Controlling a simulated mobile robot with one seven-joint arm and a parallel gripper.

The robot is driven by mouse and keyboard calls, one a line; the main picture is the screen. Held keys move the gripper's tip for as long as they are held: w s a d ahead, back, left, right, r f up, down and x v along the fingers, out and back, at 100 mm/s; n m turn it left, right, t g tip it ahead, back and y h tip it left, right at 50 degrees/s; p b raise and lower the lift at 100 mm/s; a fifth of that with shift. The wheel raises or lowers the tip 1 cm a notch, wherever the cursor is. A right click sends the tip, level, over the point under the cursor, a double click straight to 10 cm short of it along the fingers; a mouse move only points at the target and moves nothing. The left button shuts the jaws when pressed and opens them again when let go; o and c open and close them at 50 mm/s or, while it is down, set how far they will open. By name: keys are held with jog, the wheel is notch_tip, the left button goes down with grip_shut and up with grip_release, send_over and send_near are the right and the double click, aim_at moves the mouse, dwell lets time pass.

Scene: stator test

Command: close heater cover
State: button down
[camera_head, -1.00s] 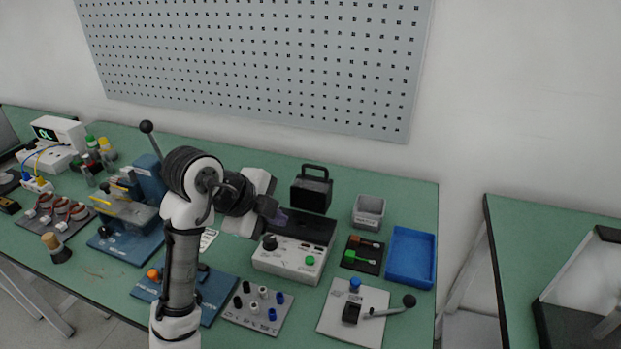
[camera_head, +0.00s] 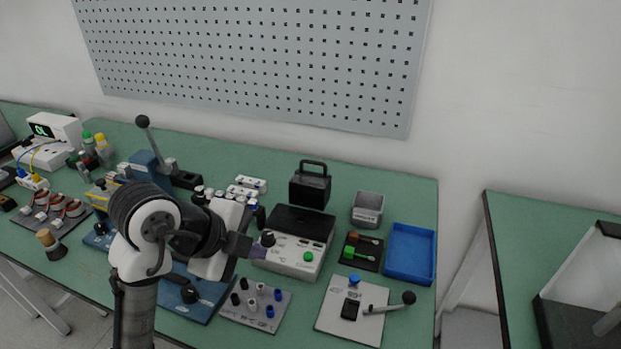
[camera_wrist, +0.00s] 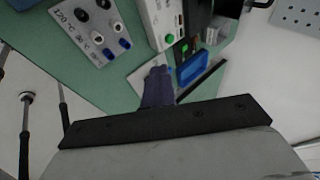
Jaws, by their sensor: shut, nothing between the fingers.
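The heater is a white box (camera_head: 285,258) with a black knob (camera_head: 267,239) and a green button (camera_head: 308,257) on top. It also shows at the top of the wrist view (camera_wrist: 150,12). Its dark cover (camera_head: 300,222) forms the rear part of the box; I cannot tell how far it is raised. My gripper (camera_head: 259,253) is shut and empty, its purple-grey fingers at the heater's left front, just below the knob. I cannot tell whether they touch the box. In the wrist view the shut fingers (camera_wrist: 157,72) point toward the heater's side.
A black handled box (camera_head: 310,187) stands behind the heater. A grey bin (camera_head: 367,209), a blue tray (camera_head: 410,229) and a lever plate (camera_head: 330,318) are to its right. A plate with several knobs (camera_head: 233,311) lies in front. A blue press (camera_head: 146,166) stands left.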

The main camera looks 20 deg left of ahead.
jog(key=s+f+b, duration=0.1)
jog(key=s+b, duration=0.1)
jog(key=s, duration=0.4)
jog(key=shift+s, duration=0.4)
jog(key=shift+s+a+f, duration=0.1)
